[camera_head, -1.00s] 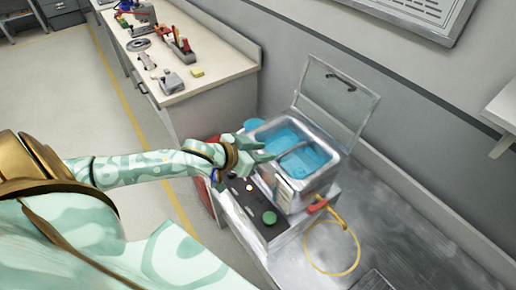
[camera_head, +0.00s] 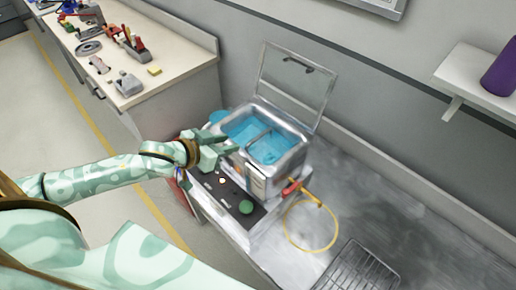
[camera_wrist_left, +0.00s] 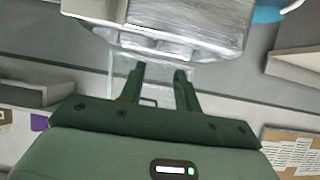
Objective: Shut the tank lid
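The metal tank (camera_head: 262,181) holds blue liquid and stands on the bench. Its framed, see-through lid (camera_head: 292,88) is open, standing up at the tank's back edge, with a dark handle near its top. My left gripper (camera_head: 232,147) is at the tank's left side, near its rim and away from the lid; contact cannot be told. In the left wrist view the gripper (camera_wrist_left: 159,78) has its two fingers apart with nothing held between them. The tank's metal body (camera_wrist_left: 165,42) shows beyond the fingertips. My right gripper is not in view.
A shelf (camera_head: 462,78) with a purple cylinder (camera_head: 499,72) is at the right. A counter (camera_head: 150,92) with tools stands at the left.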

